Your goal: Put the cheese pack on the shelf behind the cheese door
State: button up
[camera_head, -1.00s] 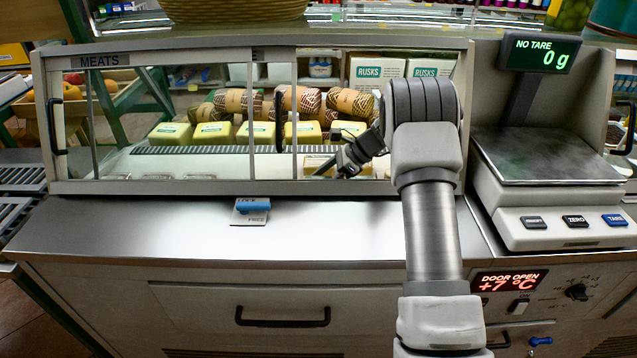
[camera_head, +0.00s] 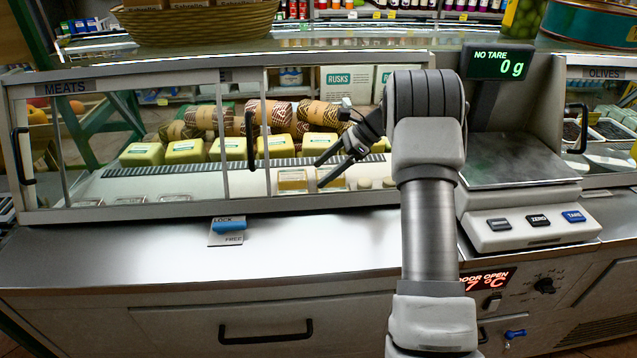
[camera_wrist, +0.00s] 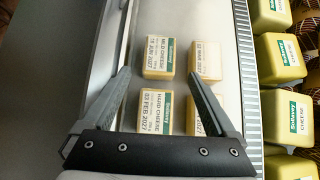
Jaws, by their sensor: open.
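My gripper (camera_head: 328,172) is inside the glass case, through the open right part of its front. In the wrist view my gripper (camera_wrist: 163,76) is open and holds nothing. A small mild cheese pack (camera_wrist: 158,57) lies flat on the shelf (camera_wrist: 178,22), just beyond and between the fingertips. A hard cheese pack (camera_wrist: 155,112) lies between the fingers, nearer the palm. Two more packs lie to the right, one (camera_wrist: 206,60) partly behind a finger's line. In the head view a pack (camera_head: 293,181) shows left of the fingers. The cheese door (camera_head: 245,140) appears slid left; its label is not readable.
Yellow cheese blocks (camera_head: 185,151) and wrapped rolls stand behind a slotted strip (camera_wrist: 242,70). The meats door (camera_head: 110,140) covers the left side. A scale (camera_head: 515,190) stands right of my arm. A lock tag (camera_head: 228,228) lies on the counter. A display (camera_head: 487,279) reads door open.

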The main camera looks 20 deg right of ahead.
jog(key=s+a+r+n+h, duration=0.2)
jog(key=s+a+r+n, duration=0.25)
jog(key=s+r, duration=0.4)
jog(key=s+a+r+n+h, duration=0.3)
jog(key=s+r+n, duration=0.2)
jog(key=s+r, duration=0.3)
jog(key=s+f+n+t+h, duration=0.2)
jog(key=s+n+t+h, duration=0.2)
jog(key=s+n, duration=1.1)
jog(key=s+r+m+p, duration=0.4)
jog(key=r+p, duration=0.9)
jog(key=shift+a+r, duration=0.2)
jog(key=shift+a, duration=0.15)
jog(key=shift+s, duration=0.1)
